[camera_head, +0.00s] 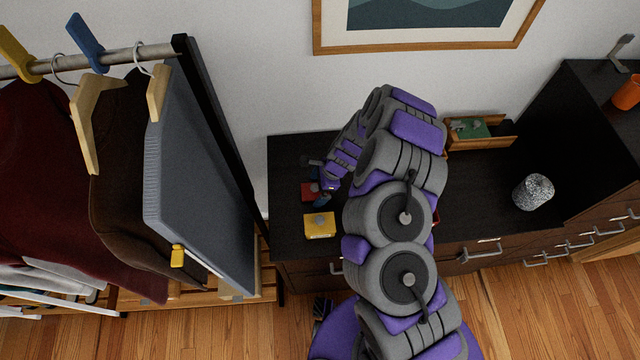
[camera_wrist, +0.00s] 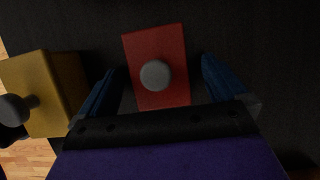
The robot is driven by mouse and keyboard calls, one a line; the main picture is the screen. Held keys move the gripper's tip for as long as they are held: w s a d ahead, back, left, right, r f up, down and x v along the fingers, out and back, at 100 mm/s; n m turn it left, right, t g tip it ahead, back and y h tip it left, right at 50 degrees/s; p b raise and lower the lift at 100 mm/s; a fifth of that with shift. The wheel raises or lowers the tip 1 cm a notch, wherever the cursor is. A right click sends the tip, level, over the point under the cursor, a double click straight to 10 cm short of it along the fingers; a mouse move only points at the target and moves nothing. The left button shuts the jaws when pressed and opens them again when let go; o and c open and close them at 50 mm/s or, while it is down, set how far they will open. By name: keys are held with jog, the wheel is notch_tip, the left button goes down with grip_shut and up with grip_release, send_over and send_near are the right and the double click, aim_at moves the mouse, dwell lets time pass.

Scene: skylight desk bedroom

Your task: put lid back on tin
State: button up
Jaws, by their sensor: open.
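A red rectangular piece with a round grey knob, which looks like a lid (camera_head: 308,193), lies on the dark dresser top. In the wrist view the red piece (camera_wrist: 170,95) is between my fingers, its knob near the middle. My gripper (camera_head: 318,180) is open over it, blue fingers apart on both sides; in the wrist view (camera_wrist: 160,92) neither finger clearly touches it. Another red thing (camera_head: 436,216) shows as a sliver at the right edge of my arm; the rest is hidden, so I cannot tell whether it is the tin.
A yellow box with a grey knob (camera_head: 319,230) stands close by; it is left of my gripper in the wrist view (camera_wrist: 50,90). A wooden tray (camera_head: 480,145) and a speckled grey cup (camera_head: 533,192) stand further right. A clothes rack (camera_head: 205,140) is at the left.

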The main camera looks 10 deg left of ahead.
aim_at(313, 186)
jog(key=shift+c, duration=0.2)
jog(key=c, duration=1.1)
jog(key=shift+r, duration=0.1)
jog(key=shift+r+p, duration=1.95)
jog(key=shift+r, duration=0.2)
